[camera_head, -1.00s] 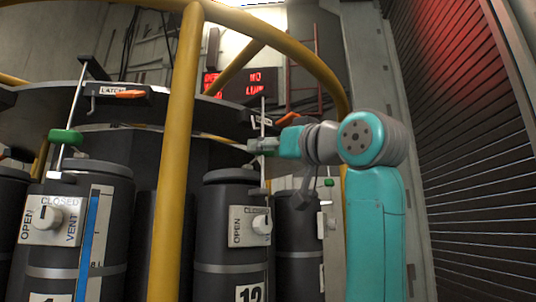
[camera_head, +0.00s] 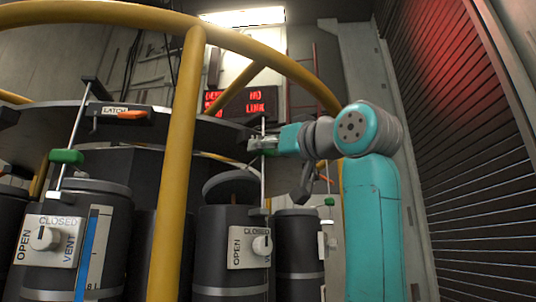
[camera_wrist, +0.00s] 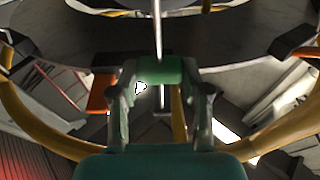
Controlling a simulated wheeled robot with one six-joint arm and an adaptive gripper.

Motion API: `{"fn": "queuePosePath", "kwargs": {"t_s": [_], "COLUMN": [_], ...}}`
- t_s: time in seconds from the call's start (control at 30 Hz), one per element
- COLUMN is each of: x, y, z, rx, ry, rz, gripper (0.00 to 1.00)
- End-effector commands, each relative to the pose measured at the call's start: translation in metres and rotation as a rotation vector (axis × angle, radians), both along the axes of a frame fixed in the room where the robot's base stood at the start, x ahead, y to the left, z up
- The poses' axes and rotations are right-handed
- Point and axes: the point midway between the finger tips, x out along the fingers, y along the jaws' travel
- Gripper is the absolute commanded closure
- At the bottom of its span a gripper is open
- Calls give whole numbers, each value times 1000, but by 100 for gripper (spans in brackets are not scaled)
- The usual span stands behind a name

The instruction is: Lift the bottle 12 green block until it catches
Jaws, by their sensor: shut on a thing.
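Bottle 12 (camera_head: 222,240) is a dark cylinder in the middle of the head view; its number is out of frame below. Its round lid (camera_head: 228,184) is tilted up off the body. A thin upright rod (camera_head: 263,185) stands at its right side. My gripper (camera_head: 262,146) is shut around the rod's green block, well above the bottle. In the wrist view, the green block (camera_wrist: 160,70) sits between my two fingers (camera_wrist: 160,88), with the rod passing through it. An orange latch part (camera_wrist: 99,93) shows to the left. I cannot tell whether the block has caught.
A yellow post (camera_head: 178,170) and curved rail stand close in front. The left bottle (camera_head: 92,215) has a green block (camera_head: 66,157) on its rod and an orange latch (camera_head: 130,115) above. A ribbed shutter (camera_head: 470,190) fills the right side.

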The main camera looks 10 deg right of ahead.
Motion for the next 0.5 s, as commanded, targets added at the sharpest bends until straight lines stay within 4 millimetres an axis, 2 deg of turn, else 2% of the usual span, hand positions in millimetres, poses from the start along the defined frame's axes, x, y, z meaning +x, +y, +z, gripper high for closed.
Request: {"fn": "queuePosePath", "kwargs": {"t_s": [0.5], "x": [0], "y": [0], "z": [23], "rx": [0], "ry": [-1], "rz": [0], "gripper": [100]}}
